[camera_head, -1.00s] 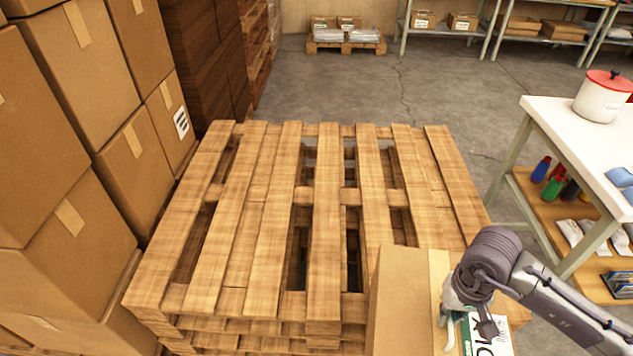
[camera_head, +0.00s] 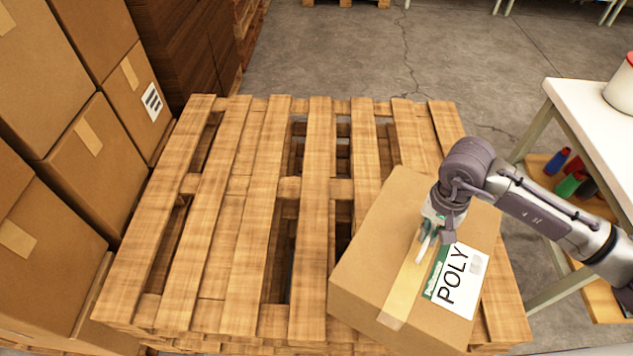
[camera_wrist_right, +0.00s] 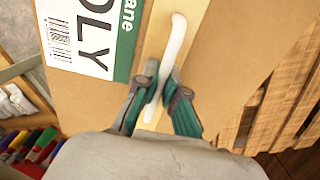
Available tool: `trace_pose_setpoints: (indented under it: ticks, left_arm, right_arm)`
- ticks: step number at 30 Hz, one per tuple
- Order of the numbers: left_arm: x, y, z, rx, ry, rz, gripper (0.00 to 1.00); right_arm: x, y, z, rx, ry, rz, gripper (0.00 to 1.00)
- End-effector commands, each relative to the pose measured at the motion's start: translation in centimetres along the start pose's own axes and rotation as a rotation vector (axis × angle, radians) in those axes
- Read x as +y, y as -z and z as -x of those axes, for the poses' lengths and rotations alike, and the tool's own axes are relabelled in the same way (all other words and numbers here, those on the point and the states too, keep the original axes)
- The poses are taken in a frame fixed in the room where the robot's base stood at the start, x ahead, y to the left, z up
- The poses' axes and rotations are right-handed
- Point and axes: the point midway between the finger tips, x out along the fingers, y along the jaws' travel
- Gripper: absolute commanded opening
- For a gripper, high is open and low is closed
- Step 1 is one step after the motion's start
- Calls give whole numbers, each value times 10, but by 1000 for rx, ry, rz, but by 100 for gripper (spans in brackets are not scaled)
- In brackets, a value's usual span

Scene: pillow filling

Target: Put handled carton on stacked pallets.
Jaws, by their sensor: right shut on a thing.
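The handled carton (camera_head: 385,255) is a brown box with tan tape and a white and green label reading POLY. It is at the front right of the stacked pallets (camera_head: 245,215), overlapping their slats in the head view. Whether it touches them I cannot tell. My right gripper (camera_head: 428,232) is at the carton's top, shut on its white handle (camera_wrist_right: 172,50). In the right wrist view the green fingers (camera_wrist_right: 160,98) close around the handle, with the label beside it. My left gripper is not in view.
Stacked cartons (camera_head: 75,140) stand close along the pallets' left side. A white-topped table (camera_head: 585,125) with a pot (camera_head: 622,90) and bottles (camera_head: 570,183) on a lower shelf stands at the right. The left and middle of the top pallet are bare. Grey floor lies beyond.

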Motion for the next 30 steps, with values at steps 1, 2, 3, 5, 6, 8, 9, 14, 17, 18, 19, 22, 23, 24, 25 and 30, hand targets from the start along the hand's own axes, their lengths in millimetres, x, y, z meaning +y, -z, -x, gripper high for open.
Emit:
trace_pose_setpoints:
  ticks: [1, 2, 3, 5, 6, 8, 9, 14, 17, 18, 19, 22, 23, 24, 25, 30]
  left_arm:
    - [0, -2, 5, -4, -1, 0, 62]
    - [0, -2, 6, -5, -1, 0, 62]
    - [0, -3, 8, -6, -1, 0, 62]
    - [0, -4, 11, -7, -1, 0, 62]
    - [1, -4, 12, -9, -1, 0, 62]
    - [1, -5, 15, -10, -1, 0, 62]
    - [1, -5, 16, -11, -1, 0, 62]
    - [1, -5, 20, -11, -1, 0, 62]
    - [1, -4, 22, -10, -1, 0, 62]
    - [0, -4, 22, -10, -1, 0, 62]
    - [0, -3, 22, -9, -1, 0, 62]
    - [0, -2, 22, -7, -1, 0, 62]
    - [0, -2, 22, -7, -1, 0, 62]
    - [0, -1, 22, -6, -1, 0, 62]
    - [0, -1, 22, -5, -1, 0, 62]
    - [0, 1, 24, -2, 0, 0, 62]
  right_arm:
    - [7, 7, 11, 6, 2, -92, 0]
    - [12, 10, 14, 5, 1, -154, 0]
    - [17, 15, 20, 5, 2, -238, 0]
    - [26, 21, 28, 5, 3, -368, 0]
    - [32, 26, 33, 5, 3, -453, 0]
    - [40, 31, 41, 5, 5, -575, 0]
    - [45, 34, 46, 6, 6, -651, 0]
    - [61, 44, 62, 6, 11, -893, 0]
    - [67, 48, 68, 5, 13, -990, 0]
    - [68, 49, 70, 5, 14, -1018, 0]
    - [70, 50, 71, 5, 15, -1036, 0]
    - [71, 51, 73, 5, 17, -1069, 0]
    - [72, 51, 73, 5, 17, -1073, 0]
    - [72, 51, 73, 5, 17, -1076, 0]
    - [72, 51, 73, 5, 17, -1077, 0]
    - [66, 52, 70, 2, 17, -1076, 0]
